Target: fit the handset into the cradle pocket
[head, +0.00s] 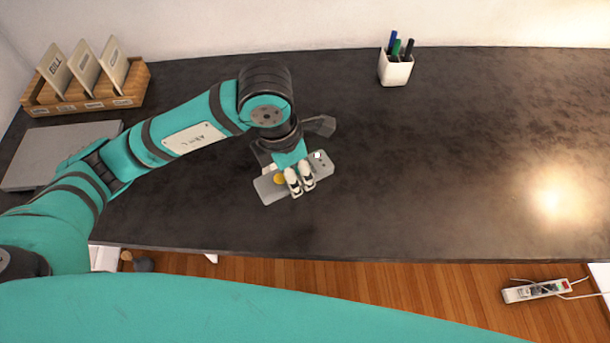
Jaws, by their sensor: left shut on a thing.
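A flat grey handset (268,191) with a yellow round spot and a small white patch is seen from above over the dark desk (430,170). My left gripper (299,181) comes down over its middle and is shut on it, the pale fingertips at its near long side. The handset lies slanted, its right end farther back. I cannot tell whether it touches the desk. I cannot make out the cradle or its pocket; my gripper and wrist cover part of this area. My right gripper is not in view.
A white cup with pens (396,70) stands at the back. A wooden card holder (85,95) stands at the back left, behind a grey flat slab (50,150). The desk's right side is clear. A power strip (535,291) lies on the wooden floor.

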